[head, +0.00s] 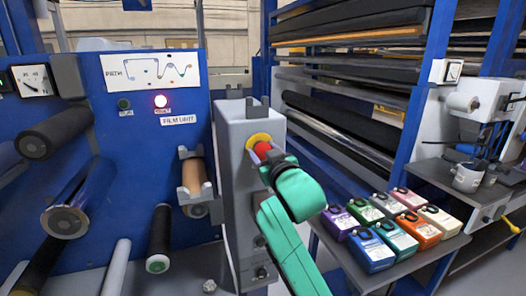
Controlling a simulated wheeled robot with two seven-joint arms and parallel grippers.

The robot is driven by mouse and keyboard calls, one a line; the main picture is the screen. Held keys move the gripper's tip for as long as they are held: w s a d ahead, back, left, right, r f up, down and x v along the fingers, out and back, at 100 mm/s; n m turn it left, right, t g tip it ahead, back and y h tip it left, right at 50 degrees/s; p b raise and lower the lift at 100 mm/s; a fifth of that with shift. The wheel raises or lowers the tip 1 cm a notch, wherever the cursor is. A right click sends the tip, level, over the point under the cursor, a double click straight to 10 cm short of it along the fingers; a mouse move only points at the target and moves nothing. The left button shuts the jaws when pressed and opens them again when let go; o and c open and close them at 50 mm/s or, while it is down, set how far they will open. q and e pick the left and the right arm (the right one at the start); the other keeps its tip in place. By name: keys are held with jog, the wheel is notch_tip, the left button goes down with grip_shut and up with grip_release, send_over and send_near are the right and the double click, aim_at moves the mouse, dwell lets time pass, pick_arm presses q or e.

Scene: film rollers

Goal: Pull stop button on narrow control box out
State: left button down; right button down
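The narrow control box (237,190) is a tall grey housing in the middle of the head view. Its stop button (263,148) is red, with a yellow ring (259,139) behind it near the top of the front face. My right gripper (265,154), on a green arm, is at the button with its fingers around it. The red cap shows between the fingers. I cannot tell whether the fingers press on it or stand apart. The gripper hides the button's lower part. My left gripper is not in view.
A blue film unit panel (125,190) with rollers and a lit lamp (160,101) stands at left. A roller (195,178) sits close left of the box. Several coloured boxes (372,250) lie on a shelf at right, below racks of rolls (340,118).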

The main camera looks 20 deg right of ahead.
jog(key=shift+s+p, duration=0.25)
jog(key=shift+p, duration=0.05)
jog(key=shift+s+f, duration=0.1)
jog(key=shift+s, duration=0.25)
jog(key=shift+c, duration=1.8)
grip_release()
jog(key=shift+o, duration=0.9)
jog(key=shift+s, duration=0.1)
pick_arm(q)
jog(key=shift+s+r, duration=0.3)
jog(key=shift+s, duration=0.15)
pick_arm(e)
jog(key=shift+s, duration=0.15)
